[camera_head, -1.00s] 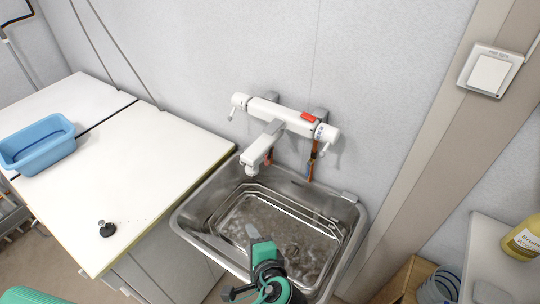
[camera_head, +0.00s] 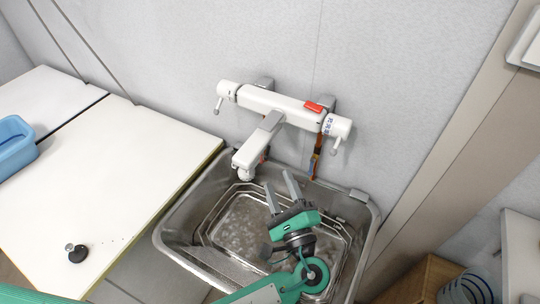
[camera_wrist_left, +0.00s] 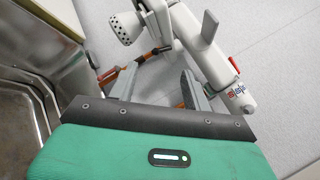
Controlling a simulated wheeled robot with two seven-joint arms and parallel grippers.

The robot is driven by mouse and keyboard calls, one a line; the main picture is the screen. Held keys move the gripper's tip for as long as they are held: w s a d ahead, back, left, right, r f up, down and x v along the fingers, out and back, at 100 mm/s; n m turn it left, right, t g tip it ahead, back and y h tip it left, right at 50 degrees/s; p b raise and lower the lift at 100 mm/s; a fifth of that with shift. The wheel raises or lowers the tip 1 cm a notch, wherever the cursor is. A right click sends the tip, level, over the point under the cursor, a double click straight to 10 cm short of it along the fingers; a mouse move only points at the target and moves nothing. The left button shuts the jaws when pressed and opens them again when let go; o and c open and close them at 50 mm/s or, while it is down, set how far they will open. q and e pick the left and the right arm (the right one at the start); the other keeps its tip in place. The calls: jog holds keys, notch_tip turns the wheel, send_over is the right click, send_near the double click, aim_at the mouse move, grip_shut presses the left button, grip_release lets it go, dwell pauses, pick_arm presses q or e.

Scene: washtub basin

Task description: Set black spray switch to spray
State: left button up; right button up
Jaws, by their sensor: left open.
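A white wall faucet (camera_head: 285,103) hangs over the steel sink, with its spout coming forward to a spray head (camera_head: 244,174). In the left wrist view the spray head (camera_wrist_left: 126,28) is white with dark holes in its face. I cannot clearly make out a black switch on it. My left gripper (camera_head: 281,184) is open and empty over the sink, right of and below the spout end, fingers pointing up toward the faucet. In the left wrist view its two fingers (camera_wrist_left: 157,84) stand apart, below the spray head and not touching it. My right gripper is out of view.
The steel sink (camera_head: 170,222) lies under my left arm. A white counter (camera_head: 110,175) is to its left, with a small black item (camera_head: 76,253) and a blue tub (camera_head: 12,145). Orange-brown hanging parts (camera_head: 315,160) are below the faucet's right side.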

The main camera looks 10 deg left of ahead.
aim_at(268, 152)
pick_arm(q)
jog(key=p+x, duration=0.1)
jog(key=x, duration=0.6)
jog(key=shift+p, duration=0.35)
